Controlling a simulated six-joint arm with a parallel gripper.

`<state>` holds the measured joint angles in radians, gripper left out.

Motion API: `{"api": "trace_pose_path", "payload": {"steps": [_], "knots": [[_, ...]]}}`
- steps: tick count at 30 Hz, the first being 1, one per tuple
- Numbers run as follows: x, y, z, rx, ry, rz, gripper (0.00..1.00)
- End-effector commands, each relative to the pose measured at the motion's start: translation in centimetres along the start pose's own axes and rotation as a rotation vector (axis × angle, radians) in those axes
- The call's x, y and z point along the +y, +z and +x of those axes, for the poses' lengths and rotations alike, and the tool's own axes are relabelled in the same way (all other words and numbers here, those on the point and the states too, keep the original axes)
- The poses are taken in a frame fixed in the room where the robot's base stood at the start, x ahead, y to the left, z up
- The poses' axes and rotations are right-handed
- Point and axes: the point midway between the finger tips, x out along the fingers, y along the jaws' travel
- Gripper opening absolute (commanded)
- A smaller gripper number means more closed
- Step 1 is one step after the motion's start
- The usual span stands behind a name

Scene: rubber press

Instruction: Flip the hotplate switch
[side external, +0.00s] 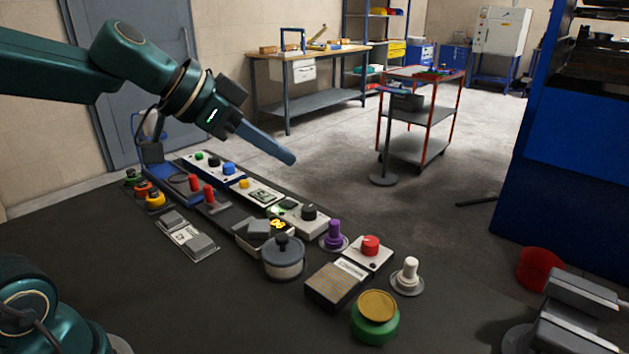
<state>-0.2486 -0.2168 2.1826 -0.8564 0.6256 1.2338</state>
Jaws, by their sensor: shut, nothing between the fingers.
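My gripper (291,158) is shut and empty, its long grey-blue fingers pointing down to the right. It is in the air above the far side of a dark bench top (90,240) and touches no control. Below it are a pale box with a black knob (308,212), a pale plate with a small switch (262,192) and a blue-based panel with green, black and blue buttons (214,168). Two red levers (209,193) stand further left. The labels are too small to read, so I cannot tell which control is the hotplate switch.
Nearer stand a grey round pot-like control (284,263), a purple knob (334,238), a red button (370,244), a white knob (408,277) and a gold-topped green button (376,314). A blue press (566,150) stands at right.

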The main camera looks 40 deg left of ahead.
Motion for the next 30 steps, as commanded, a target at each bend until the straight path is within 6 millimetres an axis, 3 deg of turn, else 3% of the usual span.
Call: {"api": "trace_pose_path", "payload": {"steps": [5, 9, 12, 15, 21, 30], "knots": [[-7.1, -0.2, 2.7, 0.03, -0.068, -0.094, 0.0], [-12.2, 1.4, 4.4, 0.031, -0.125, -0.196, 0.0], [-14.9, 3.1, 5.2, 0.02, -0.153, -0.282, 0.0], [-16.5, 4.8, 5.9, 0.002, -0.165, -0.351, 0.0], [-17.7, 7.0, 6.3, -0.03, -0.173, -0.404, 0.0], [-17.7, 6.9, 6.2, -0.028, -0.175, -0.403, 0.0]]}}
